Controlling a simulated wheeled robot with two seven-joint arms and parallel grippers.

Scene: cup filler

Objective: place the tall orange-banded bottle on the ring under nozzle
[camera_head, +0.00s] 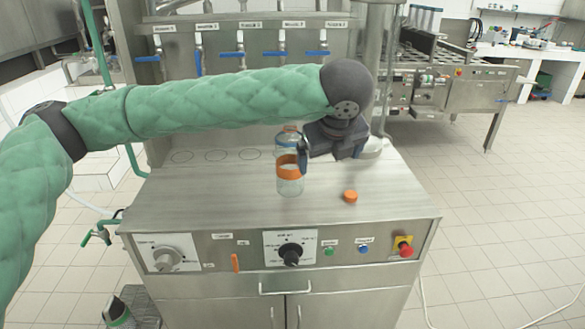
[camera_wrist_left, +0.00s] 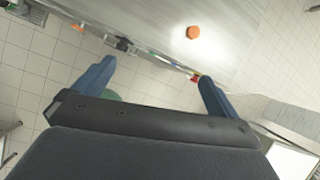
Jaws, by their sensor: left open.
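A clear bottle with an orange band (camera_head: 289,184) stands upright on the steel counter, left of my left gripper (camera_head: 304,158). A clear shape with a bluish rim (camera_head: 288,140) shows just behind and above it; I cannot tell if it is a second bottle. My left gripper is open, with one blue finger close to the bottle's right side; I cannot tell if they touch. In the left wrist view the fingers (camera_wrist_left: 154,86) are spread with no bottle between them. Thin circles (camera_head: 215,156) mark the counter under the nozzles (camera_head: 240,42). My right gripper is out of view.
An orange cap (camera_head: 350,196) lies on the counter to the right of the bottle; it also shows in the left wrist view (camera_wrist_left: 193,32). The control panel (camera_head: 290,249) with knobs and buttons is below the counter's front edge. The counter's front left is clear.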

